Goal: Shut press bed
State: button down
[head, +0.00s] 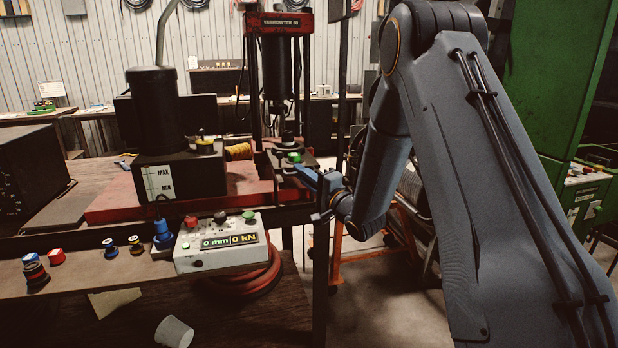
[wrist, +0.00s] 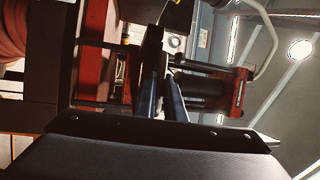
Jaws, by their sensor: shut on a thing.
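The press bed (head: 272,158) is a dark plate low in the red-framed press, with a green-topped part (head: 294,157) on it. My gripper (head: 305,172) has blue fingers and reaches in from the right to the bed's right front edge. In the wrist view the fingers (wrist: 160,92) are shut on a dark plate-like part (wrist: 151,50), which looks like the edge of the bed. The exact contact is partly hidden by the fingers and too dark to see well.
The red press frame (head: 252,70) and its dark cylinder rise behind the bed. A control box (head: 222,252) reads 0 mm and 0 kN. A black oil tank (head: 165,160) stands left. A green cabinet (head: 567,75) is at right.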

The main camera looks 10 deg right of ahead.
jog(key=c, duration=1.8)
grip_release()
jog(key=shift+c, duration=0.2)
jog(key=shift+s, duration=0.1)
jog(key=b+v, duration=0.2)
jog(key=v, duration=0.5)
jog(key=shift+s+d, duration=0.25)
jog(key=shift+s, duration=0.05)
jog(key=shift+f, duration=0.1)
